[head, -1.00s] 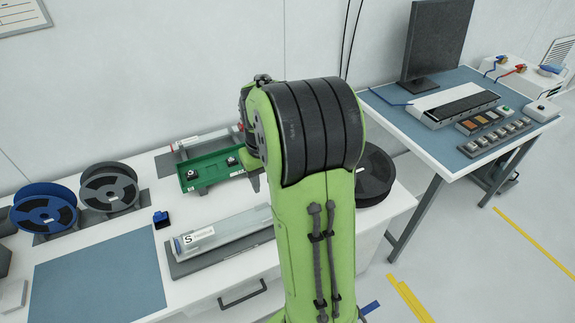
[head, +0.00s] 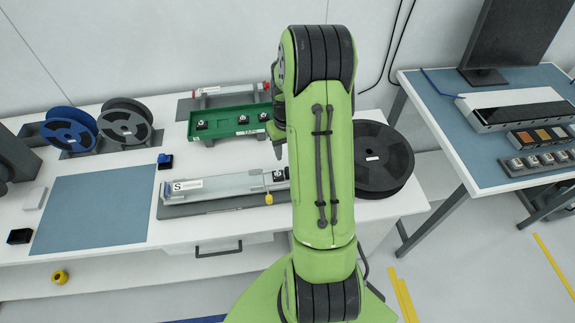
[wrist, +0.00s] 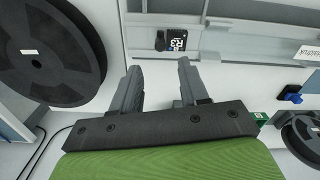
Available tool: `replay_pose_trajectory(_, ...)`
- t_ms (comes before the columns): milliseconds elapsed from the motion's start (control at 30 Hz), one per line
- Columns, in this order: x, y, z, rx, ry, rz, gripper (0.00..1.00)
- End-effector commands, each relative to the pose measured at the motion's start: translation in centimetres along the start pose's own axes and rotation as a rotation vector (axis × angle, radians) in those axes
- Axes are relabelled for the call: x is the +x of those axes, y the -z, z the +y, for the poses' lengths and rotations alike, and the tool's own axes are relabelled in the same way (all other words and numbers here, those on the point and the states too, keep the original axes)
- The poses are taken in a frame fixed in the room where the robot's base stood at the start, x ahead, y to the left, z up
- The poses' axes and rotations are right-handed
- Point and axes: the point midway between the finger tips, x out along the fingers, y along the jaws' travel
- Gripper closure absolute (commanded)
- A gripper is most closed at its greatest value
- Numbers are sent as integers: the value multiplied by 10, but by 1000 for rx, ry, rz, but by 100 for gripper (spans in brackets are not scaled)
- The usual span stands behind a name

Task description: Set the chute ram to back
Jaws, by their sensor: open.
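The long pale chute (head: 225,188), with a white "S" label at its left end, lies along the front of the white table. A dark block (head: 280,175) sits at its right end, partly behind my arm. In the wrist view, a black block with a white printed label (wrist: 177,40) and a dark knob (wrist: 160,41) beside it sit in the chute (wrist: 225,42). I cannot tell for sure which part is the ram. My gripper (wrist: 160,66) is open and empty, its fingers pointing toward the block and apart from it. In the head view, my arm mostly hides the gripper.
A green tray (head: 228,133) with small black parts lies behind the chute. A blue mat (head: 90,212) is clear.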

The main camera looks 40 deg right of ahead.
Motion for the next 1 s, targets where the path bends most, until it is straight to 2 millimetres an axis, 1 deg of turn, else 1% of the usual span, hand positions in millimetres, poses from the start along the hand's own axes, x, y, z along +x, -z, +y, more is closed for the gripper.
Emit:
replay_pose_trajectory(33,14,-2,-1,0,3,-7,56)
replay_pose_trajectory(100,32,-2,-1,-1,3,-7,56)
replay_pose_trajectory(200,54,-1,-1,-1,2,-5,56)
replay_pose_trajectory(300,70,-1,-1,-1,1,-3,56)
replay_pose_trajectory(433,81,0,-1,-1,1,-1,56)
replay_pose_trajectory(667,82,0,-1,-1,1,0,56)
replay_pose_trajectory(700,82,0,-1,-1,0,0,59)
replay_pose_trajectory(767,82,0,-1,-1,1,0,68)
replay_pose_trajectory(800,82,0,0,-1,0,0,74)
replay_pose_trajectory(967,82,0,0,-1,0,0,99)
replay_pose_trajectory(1000,82,0,0,-1,0,0,100)
